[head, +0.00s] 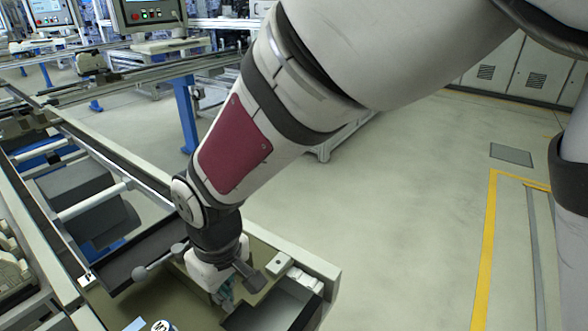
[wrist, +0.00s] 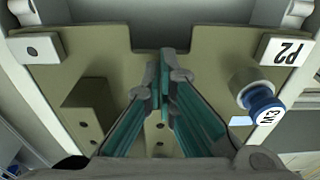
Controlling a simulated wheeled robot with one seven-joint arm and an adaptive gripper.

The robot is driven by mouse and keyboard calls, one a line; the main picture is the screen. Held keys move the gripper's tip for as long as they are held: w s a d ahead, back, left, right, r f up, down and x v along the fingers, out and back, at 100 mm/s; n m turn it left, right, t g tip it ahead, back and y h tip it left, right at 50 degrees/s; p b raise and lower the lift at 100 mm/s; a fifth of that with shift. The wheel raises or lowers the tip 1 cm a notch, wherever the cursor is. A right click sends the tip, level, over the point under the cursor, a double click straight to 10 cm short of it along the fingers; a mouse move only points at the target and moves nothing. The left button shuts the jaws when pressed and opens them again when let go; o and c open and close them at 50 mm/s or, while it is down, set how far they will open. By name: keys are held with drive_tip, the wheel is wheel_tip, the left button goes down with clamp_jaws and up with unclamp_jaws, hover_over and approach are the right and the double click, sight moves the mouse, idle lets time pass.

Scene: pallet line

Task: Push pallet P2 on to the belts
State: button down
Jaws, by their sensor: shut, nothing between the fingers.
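Pallet P2 (wrist: 215,62) is a tan plate; its white corner label reading P2 is upside down at the upper right of the wrist view. The pallet also shows at the bottom of the head view (head: 180,306), partly hidden by my arm and cut off by the frame. My gripper (wrist: 166,80) has its teal fingers together and empty, over the plate near its notched edge. It also shows in the head view (head: 226,296). Whether the fingertips touch the pallet cannot be told. The belts (head: 58,128) run along rails at the left of the head view.
A blue-capped cylinder (wrist: 262,104) stands on the pallet at the right, and a tan block (wrist: 88,105) at the left. A control panel (head: 150,14) stands behind the line. Open floor (head: 400,220) with a yellow line lies to the right.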

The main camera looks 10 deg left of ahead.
drive_tip(key=shift+w+a+b, duration=0.1)
drive_tip(key=shift+w+a, duration=0.5)
drive_tip(key=shift+a, duration=0.8)
drive_tip(key=shift+w+a+b, duration=0.15)
drive_tip(key=shift+w+a, duration=0.4)
drive_tip(key=shift+a, duration=0.85)
drive_tip(key=shift+w+a+b, duration=0.1)
drive_tip(key=shift+w+a, duration=0.5)
drive_tip(key=shift+a, duration=0.8)
drive_tip(key=shift+d+r, duration=0.1)
drive_tip(key=shift+d, duration=0.05)
drive_tip(key=shift+s+d+r+p, duration=0.3)
drive_tip(key=shift+d+r+p, duration=0.2)
drive_tip(key=shift+d, duration=0.15)
drive_tip(key=shift+s+d+r+p, duration=0.3)
drive_tip(key=shift+d+r+p, duration=0.15)
drive_tip(key=shift+d, duration=0.2)
drive_tip(key=shift+r+p, duration=2.25)
drive_tip(key=shift+r, duration=1.7)
